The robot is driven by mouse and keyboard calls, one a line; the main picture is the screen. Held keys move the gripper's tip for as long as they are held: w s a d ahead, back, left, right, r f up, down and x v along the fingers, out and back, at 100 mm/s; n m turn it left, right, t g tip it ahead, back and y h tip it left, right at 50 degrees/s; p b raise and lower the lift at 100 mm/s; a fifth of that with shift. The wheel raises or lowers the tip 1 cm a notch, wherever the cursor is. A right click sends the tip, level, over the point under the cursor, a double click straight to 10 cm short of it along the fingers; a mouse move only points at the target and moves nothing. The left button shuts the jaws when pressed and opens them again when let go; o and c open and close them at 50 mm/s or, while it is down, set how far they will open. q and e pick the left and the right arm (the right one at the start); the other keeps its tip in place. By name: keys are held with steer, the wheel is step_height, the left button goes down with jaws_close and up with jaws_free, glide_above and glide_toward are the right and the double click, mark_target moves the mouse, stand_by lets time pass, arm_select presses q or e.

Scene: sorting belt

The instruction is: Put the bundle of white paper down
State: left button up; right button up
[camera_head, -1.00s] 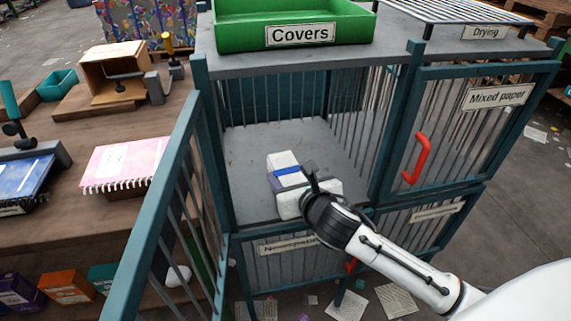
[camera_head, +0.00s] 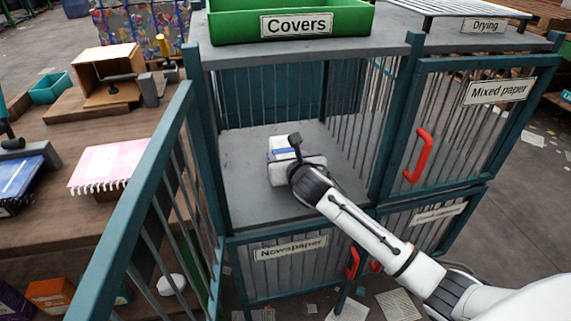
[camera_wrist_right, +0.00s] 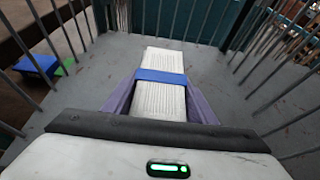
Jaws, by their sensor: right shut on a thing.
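The bundle of white paper (camera_head: 278,173) has a blue band around it. My right gripper (camera_head: 297,160) is shut on it, inside the upper left barred compartment of the cage, over its grey floor (camera_head: 245,205). In the right wrist view the bundle (camera_wrist_right: 158,98) lies lengthwise between the two purple-grey fingers (camera_wrist_right: 160,105), with the blue band across it. Its near end is hidden by the gripper body. I cannot tell whether the bundle touches the floor. My left gripper is not clearly in view.
The compartment's barred door (camera_head: 140,215) stands open at the left. A green Covers bin (camera_head: 290,40) sits on top of the cage. The Mixed paper door (camera_head: 465,125) at the right is shut. Grey floor is free around the bundle.

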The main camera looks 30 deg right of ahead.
steer(key=shift+f, duration=0.8)
arm_select(q)
steer(key=shift+s+a+f, duration=0.1)
steer(key=shift+s+f, duration=0.2)
steer(key=shift+s, duration=0.05)
steer(key=shift+r, duration=0.1)
arm_select(e)
steer(key=shift+f, duration=0.2)
steer(key=o, duration=1.3)
steer(key=shift+c, duration=0.2)
arm_select(q)
steer(key=shift+w, duration=0.2)
